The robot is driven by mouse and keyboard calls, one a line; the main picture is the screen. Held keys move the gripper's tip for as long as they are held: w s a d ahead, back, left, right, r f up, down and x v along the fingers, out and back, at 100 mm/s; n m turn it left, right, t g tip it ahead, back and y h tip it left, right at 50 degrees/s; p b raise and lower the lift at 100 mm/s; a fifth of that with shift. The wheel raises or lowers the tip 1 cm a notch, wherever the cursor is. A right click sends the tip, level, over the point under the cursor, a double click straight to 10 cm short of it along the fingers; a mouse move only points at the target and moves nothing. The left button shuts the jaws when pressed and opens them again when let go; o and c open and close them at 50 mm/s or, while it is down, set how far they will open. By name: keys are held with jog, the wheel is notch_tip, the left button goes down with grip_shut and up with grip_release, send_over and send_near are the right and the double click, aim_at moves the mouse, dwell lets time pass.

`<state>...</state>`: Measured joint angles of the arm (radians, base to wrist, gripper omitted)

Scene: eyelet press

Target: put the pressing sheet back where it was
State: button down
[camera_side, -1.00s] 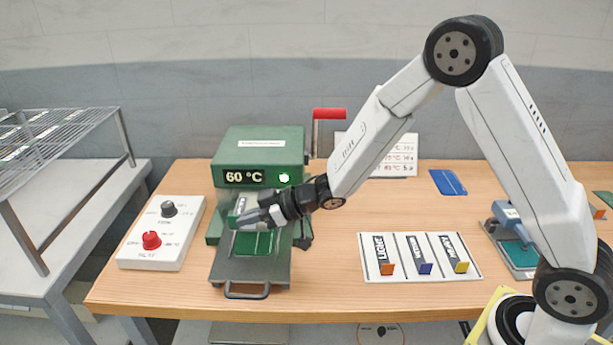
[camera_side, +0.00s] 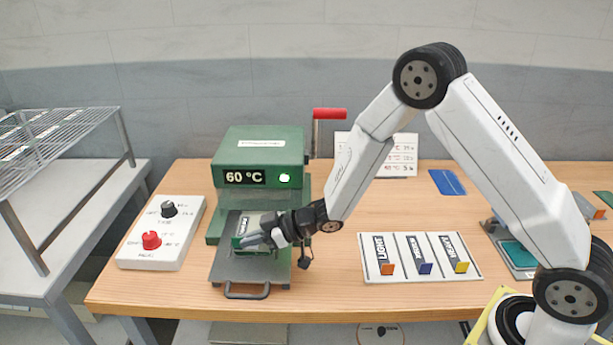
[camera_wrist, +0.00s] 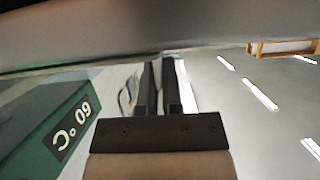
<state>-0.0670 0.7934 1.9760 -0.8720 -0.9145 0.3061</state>
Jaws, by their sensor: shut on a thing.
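My gripper (camera_side: 252,239) is low over the front plate of the green press, its fingers close together. In the wrist view the fingertips (camera_wrist: 165,62) meet a broad pale surface (camera_wrist: 150,32) that fills the top of the picture, which I take to be the pressing sheet. In the side view my gripper hides much of what it holds, so the sheet's outline and its contact with the plate are unclear. Small bits of green (camera_side: 238,243) show beside the fingers. A dark patch with pale lettering (camera_side: 243,225) shows just behind them.
The green press (camera_side: 258,150) reads 60 °C with a green lamp lit. Its plate (camera_side: 225,270) has a front handle. A knob box (camera_side: 135,245) stands left. A white board (camera_side: 402,275) with three labelled slots lies right. A blue sheet (camera_side: 448,182) lies behind on clear table.

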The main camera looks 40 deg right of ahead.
jog(key=shift+f, duration=0.35)
jog(key=c, duration=0.8)
grip_release()
jog(key=shift+d, duration=0.1)
jog(key=shift+f+v, duration=0.2)
jog(key=shift+v, duration=3.6)
jog(key=shift+s+d, duration=0.1)
